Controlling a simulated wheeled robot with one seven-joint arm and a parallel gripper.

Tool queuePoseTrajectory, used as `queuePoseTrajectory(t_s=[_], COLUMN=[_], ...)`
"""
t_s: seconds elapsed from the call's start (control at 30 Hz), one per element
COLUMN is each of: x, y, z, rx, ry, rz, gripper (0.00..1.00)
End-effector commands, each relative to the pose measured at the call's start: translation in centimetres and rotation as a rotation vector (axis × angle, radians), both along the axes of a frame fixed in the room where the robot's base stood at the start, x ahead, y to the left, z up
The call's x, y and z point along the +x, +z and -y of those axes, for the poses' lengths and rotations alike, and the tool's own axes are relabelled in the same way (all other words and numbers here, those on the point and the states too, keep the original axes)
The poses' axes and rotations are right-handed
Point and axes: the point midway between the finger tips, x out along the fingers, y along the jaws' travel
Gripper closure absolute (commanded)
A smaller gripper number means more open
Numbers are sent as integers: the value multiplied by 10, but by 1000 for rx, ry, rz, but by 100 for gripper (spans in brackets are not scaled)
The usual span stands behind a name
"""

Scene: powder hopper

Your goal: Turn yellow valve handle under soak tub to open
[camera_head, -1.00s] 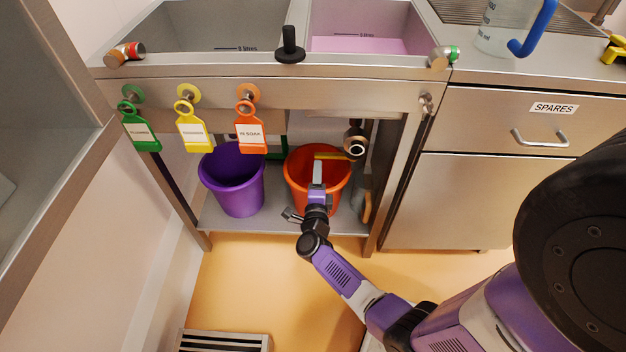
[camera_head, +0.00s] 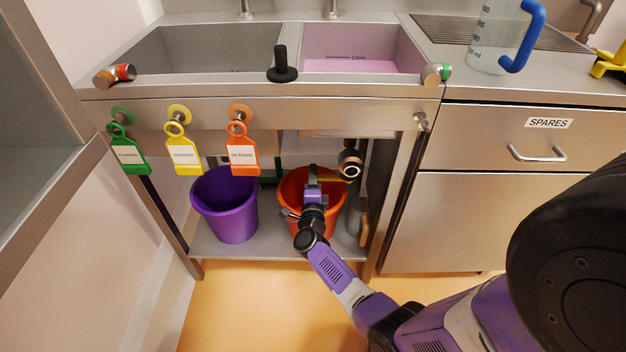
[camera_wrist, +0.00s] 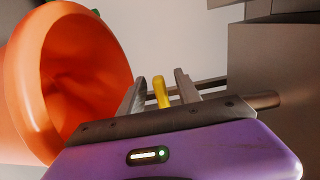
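The yellow valve handle (camera_head: 338,181) is partly hidden under the sink, below the right-hand tub with pink liquid (camera_head: 350,62). A round metal pipe end (camera_head: 350,165) sits at its right. My gripper (camera_head: 313,174) reaches over the orange bucket (camera_head: 291,194) at the handle. In the wrist view, the yellow handle (camera_wrist: 161,92) stands between my two fingers, and my gripper (camera_wrist: 160,88) is open, with a gap visible on each side. I cannot tell whether a finger touches it. The valve body is not clearly visible there.
A purple bucket (camera_head: 225,207) stands left of the orange one on the lower shelf (camera_head: 240,250). Green, yellow and orange tags (camera_head: 242,155) hang from the sink front. The cabinet (camera_head: 470,215) bounds the right. The orange bucket (camera_wrist: 75,75) is close in the wrist view.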

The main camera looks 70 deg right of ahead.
Motion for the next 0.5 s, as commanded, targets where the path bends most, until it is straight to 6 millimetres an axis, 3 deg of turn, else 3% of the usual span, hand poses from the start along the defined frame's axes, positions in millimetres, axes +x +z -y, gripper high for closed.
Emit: queuePoseTrajectory(t_s=[0.03, 0.2, 0.23, 0.5], x=[0, 0, 0, -3], y=[0, 0, 0, 0], z=[0, 0, 0, -6], rx=[0, 0, 0, 2], ry=[0, 0, 0, 1], rz=[0, 0, 0, -1], gripper=[64, 97, 100, 100])
